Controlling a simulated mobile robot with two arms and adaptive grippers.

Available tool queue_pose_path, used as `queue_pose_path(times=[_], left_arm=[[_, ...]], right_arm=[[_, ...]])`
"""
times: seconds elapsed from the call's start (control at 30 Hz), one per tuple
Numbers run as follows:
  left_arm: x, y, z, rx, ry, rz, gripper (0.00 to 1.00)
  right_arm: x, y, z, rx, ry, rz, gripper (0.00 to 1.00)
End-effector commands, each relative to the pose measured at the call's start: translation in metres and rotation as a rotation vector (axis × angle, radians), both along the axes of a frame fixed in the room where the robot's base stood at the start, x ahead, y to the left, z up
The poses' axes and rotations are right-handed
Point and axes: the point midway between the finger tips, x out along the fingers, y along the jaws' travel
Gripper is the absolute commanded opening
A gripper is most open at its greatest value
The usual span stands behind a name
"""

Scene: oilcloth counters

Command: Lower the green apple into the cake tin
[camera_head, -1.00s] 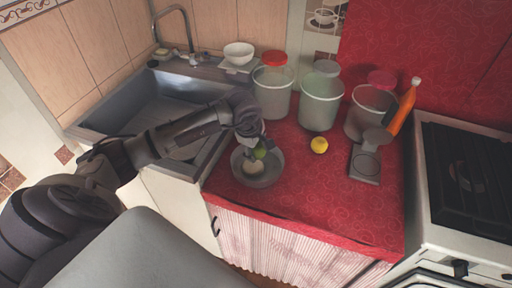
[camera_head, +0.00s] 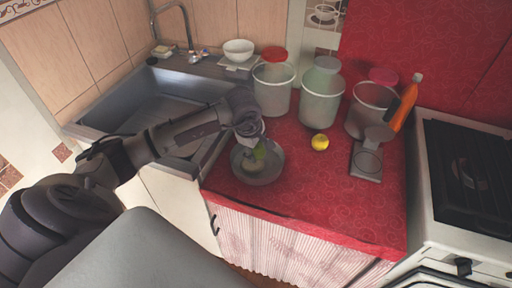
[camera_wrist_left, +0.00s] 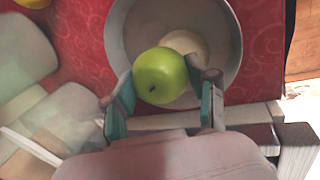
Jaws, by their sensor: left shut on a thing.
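The green apple (camera_wrist_left: 160,76) is between the fingers of my left gripper (camera_wrist_left: 162,98) in the left wrist view. In the head view the apple (camera_head: 259,153) shows as a small green patch under the left gripper (camera_head: 257,147), which is shut on it. The round grey cake tin (camera_head: 268,177) stands on the red counter below the gripper; its rim also shows in the left wrist view (camera_wrist_left: 232,50). A pale round thing (camera_wrist_left: 187,45) lies inside the tin, partly hidden by the apple. I cannot tell whether the apple touches it. My right gripper is not in view.
Several pale buckets (camera_head: 321,100) stand behind the tin. A yellow lemon (camera_head: 320,142) and a grey scale (camera_head: 367,160) are to its right. The sink (camera_head: 160,95) is at the left, the stove (camera_head: 465,180) at the right. The counter's front right is clear.

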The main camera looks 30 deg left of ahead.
Motion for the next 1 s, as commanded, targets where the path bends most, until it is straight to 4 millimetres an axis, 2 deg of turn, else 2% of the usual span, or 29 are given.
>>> queue_pose_path(times=[1.0], left_arm=[[0.000, 0.000, -0.016, 0.000, -0.001, 0.001, 0.21]], right_arm=[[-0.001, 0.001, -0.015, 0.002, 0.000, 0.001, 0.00]])
